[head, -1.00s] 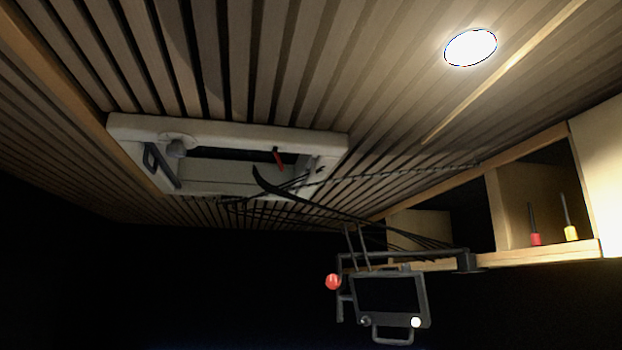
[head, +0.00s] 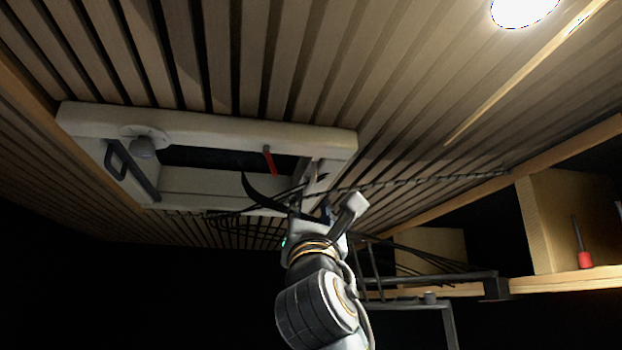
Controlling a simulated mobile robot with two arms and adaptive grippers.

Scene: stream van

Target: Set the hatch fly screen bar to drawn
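The roof hatch is a pale rectangular frame (head: 210,126) in the slatted ceiling, with a dark opening. A dark grey bar with a loop-shaped grip (head: 130,168) lies along the left inner side of the frame; it looks like the fly screen bar. A red lever (head: 269,160) hangs from the frame, right of its middle. My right gripper (head: 328,208) is raised below the frame's right end, well to the right of the bar. My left gripper is out of view.
A round knob (head: 143,147) sits on the frame's left part. A wooden shelf (head: 570,279) with a red-handled tool (head: 584,259) is at right. The space below the hatch at left looks dark and clear.

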